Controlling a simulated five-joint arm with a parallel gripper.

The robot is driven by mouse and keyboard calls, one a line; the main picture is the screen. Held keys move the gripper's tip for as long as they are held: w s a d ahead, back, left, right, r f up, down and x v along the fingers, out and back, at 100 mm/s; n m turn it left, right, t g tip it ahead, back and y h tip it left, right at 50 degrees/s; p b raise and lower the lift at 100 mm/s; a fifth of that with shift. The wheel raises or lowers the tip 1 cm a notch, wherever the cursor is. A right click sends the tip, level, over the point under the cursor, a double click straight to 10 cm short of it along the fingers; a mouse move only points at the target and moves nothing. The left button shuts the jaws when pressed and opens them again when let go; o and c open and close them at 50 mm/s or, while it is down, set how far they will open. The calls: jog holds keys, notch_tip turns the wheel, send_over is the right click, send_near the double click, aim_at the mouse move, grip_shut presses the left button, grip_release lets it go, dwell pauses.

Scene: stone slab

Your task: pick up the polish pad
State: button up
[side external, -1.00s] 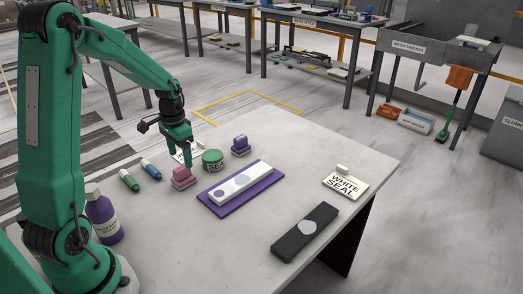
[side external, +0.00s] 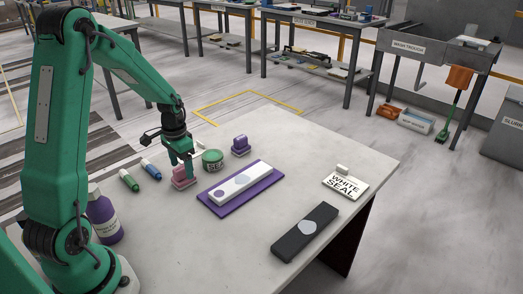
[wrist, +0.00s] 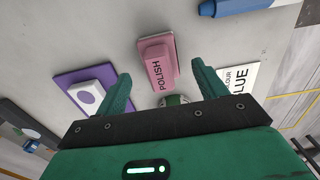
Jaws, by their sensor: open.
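The polish pad is a pink block (side external: 183,180) lying on the slab in the side view. In the wrist view the pad (wrist: 158,65) shows the word POLISH on its side. My gripper (side external: 181,166) is just above the pad in the side view and partly covers it. In the wrist view my gripper (wrist: 160,72) is open, with one green finger to the left of the pad and one to the right. Space shows between each finger and the pad. Nothing is held.
A green tin (side external: 213,160) stands close to the right of the pad, with a purple pad (side external: 240,147) behind. A white bar (side external: 242,182) lies on a purple mat (side external: 225,208). A green marker (side external: 129,181) and blue marker (side external: 150,169) lie left. The slab's front right is clear around a dark bar (side external: 284,247).

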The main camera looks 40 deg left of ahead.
aim_at(181, 168)
jog(key=shift+s+f, duration=0.1)
jog(key=shift+f, duration=1.85)
jog(key=c, duration=1.1)
jog(key=shift+r, duration=0.2)
jog(key=shift+r, duration=0.55)
jog(key=r, duration=0.3)
jog(key=shift+d, duration=0.3)
jog(key=d+r, duration=0.2)
jog(key=d, duration=0.1)
jog(key=d+r, duration=0.2)
jog(key=d, duration=0.2)
jog(key=d+r, duration=0.2)
jog(key=d, duration=0.2)
jog(key=shift+s+r, duration=0.2)
jog(key=shift+r, duration=0.1)
